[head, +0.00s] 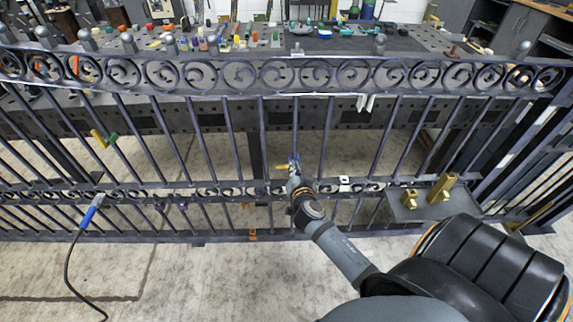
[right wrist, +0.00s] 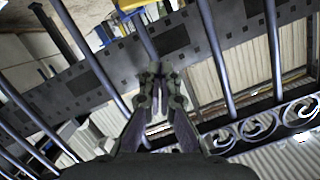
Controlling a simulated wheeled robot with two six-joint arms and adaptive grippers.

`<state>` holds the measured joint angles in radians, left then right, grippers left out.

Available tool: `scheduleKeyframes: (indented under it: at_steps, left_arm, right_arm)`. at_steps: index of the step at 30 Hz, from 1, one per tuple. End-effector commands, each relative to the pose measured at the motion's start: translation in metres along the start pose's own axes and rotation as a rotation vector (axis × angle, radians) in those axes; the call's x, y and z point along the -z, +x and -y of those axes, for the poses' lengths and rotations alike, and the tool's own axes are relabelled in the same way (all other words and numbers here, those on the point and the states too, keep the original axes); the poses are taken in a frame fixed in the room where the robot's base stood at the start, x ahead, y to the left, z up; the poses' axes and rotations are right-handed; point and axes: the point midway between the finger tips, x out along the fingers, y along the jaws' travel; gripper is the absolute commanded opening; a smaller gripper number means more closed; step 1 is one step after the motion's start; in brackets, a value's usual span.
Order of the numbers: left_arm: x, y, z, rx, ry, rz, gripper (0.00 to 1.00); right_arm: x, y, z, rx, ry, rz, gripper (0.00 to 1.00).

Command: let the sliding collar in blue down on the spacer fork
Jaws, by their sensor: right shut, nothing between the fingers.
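My right gripper (head: 294,172) reaches in to the middle bars of the gate, just above the lower scroll band. Its fingers are shut and empty, and they also show in the right wrist view (right wrist: 155,75), close in front of a bar. A small blue piece (head: 295,158), which looks like the sliding collar, is right at the fingertips, partly hidden by them. A small yellow piece (head: 281,167), perhaps the spacer fork, sticks out to the left there. I cannot tell whether the two touch. My left gripper is not in view.
The iron gate's lower scroll band (head: 235,191) crosses the view. A yellow-and-green piece (head: 104,139) sits on a bar at the left. A blue-handled tool (head: 89,215) with a black cable hangs at the lower left. Brass blocks (head: 440,189) stand on a grey shelf at the right.

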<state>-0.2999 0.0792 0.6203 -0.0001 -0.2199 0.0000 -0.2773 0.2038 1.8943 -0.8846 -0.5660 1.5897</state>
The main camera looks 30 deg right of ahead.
Motion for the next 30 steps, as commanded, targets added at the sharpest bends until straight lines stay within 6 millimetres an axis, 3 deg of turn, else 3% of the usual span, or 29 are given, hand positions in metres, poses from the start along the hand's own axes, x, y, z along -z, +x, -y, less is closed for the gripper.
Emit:
scheduleKeyframes:
  at_steps: [8, 9, 17, 30]
  left_arm:
    - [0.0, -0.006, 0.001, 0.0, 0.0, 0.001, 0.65]
    - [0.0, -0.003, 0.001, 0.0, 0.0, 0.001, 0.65]
    - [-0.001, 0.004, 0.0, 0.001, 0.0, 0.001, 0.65]
    - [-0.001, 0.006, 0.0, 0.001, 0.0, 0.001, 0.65]
  right_arm:
    - [0.002, 0.061, 0.0, -0.001, -0.001, -0.001, 0.0]
    - [-0.006, 0.065, -0.001, -0.003, 0.001, 0.002, 0.0]
    - [-0.036, 0.071, -0.001, 0.0, -0.001, 0.001, 0.0]
    - [-0.04, 0.071, 0.0, -0.002, -0.011, 0.0, 0.0]
